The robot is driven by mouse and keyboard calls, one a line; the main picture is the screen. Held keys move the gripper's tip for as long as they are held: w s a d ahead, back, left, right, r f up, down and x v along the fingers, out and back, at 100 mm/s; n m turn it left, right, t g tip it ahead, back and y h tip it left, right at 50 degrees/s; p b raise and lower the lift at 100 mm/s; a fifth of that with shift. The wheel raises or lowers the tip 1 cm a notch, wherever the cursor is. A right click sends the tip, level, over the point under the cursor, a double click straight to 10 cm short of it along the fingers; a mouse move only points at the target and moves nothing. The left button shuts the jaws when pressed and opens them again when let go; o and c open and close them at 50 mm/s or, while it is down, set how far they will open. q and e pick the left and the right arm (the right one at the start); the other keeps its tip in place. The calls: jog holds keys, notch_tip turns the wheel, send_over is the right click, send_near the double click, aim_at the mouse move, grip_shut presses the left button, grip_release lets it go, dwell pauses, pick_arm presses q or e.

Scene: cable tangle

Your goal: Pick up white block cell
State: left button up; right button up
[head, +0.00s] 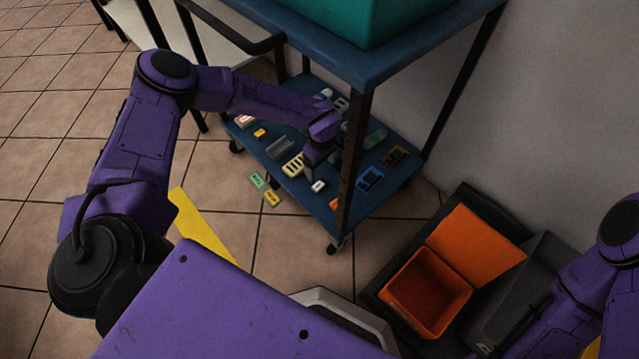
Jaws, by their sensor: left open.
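A small white block (318,186) lies on the lower blue shelf of the cart, near its front edge. I take it for the white block cell, but other pale pieces (327,93) lie farther back on the same shelf. My left gripper (313,162) reaches in over the shelf, just behind and above the small white block. It is open, and its fingertips are small and dark, partly lost against the shelf. I see no contact with the block. My right arm shows at the right edge, but its gripper is out of view.
The cart's dark post (353,160) stands close right of my left gripper, under the upper shelf (372,62). Several small parts crowd the lower shelf (338,222), including a cream slotted block (294,165). Green and yellow pieces (271,198) sit by its edge. An orange bin (430,292) stands right.

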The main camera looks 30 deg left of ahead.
aim_at(319, 184)
pick_arm(q)
jog(key=f+b, duration=0.1)
jog(key=f, duration=0.2)
jog(key=f+b, duration=0.1)
jog(key=f, duration=0.3)
jog(key=f+b, duration=0.2)
jog(key=f, duration=0.1)
jog(key=shift+w+a+f, duration=0.1)
jog(key=shift+a+f, duration=0.15)
jog(key=shift+a, duration=0.05)
jog(key=shift+r, duration=0.1)
jog(key=shift+c, duration=0.9)
jog(key=c, duration=0.9)
